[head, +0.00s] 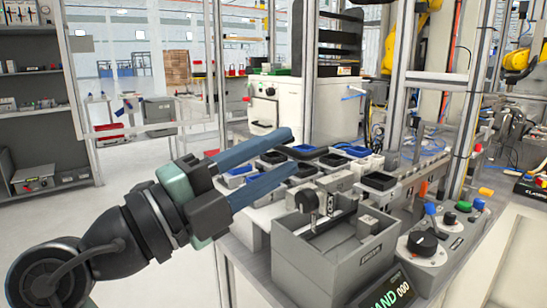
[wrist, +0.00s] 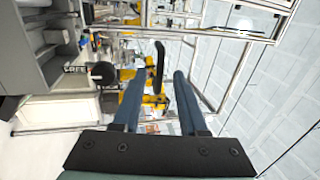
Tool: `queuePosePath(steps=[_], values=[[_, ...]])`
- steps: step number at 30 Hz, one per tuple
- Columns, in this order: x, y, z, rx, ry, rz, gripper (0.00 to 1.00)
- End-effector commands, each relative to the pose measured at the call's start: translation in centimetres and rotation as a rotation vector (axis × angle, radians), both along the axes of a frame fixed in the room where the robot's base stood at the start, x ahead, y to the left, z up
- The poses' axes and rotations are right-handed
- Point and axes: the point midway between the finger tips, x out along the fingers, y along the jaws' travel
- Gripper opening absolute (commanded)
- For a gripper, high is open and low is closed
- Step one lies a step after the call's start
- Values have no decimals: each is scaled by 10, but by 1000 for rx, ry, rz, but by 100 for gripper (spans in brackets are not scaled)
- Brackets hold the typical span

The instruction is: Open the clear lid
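A grey open-topped box (head: 320,262) stands at the front of the bench in the head view. A black round disc (head: 306,200), likely a knob or handle, stands at its back left edge. In the wrist view a black oblong part (wrist: 158,65), perhaps the same disc, shows between the fingers, beyond their tips. The clear lid itself is hard to make out, and I cannot tell how it lies. My gripper (head: 292,150) is open, with two blue fingers apart and nothing between them. In the head view it is above and left of the box.
A control panel with a black dial (head: 422,243) and coloured buttons is right of the box. Several small bins (head: 380,181) fill the bench behind. A metal frame post (head: 398,80) rises beyond. Open floor lies left.

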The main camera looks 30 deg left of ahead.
Motion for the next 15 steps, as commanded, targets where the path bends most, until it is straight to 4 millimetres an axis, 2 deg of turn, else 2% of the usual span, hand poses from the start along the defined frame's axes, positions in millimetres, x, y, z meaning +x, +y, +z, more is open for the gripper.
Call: queuePosePath(steps=[8,11,15], values=[[-6,3,-2,0,1,2,42],[-19,8,-6,-1,1,4,42],[-47,18,-13,-1,-1,6,42]])
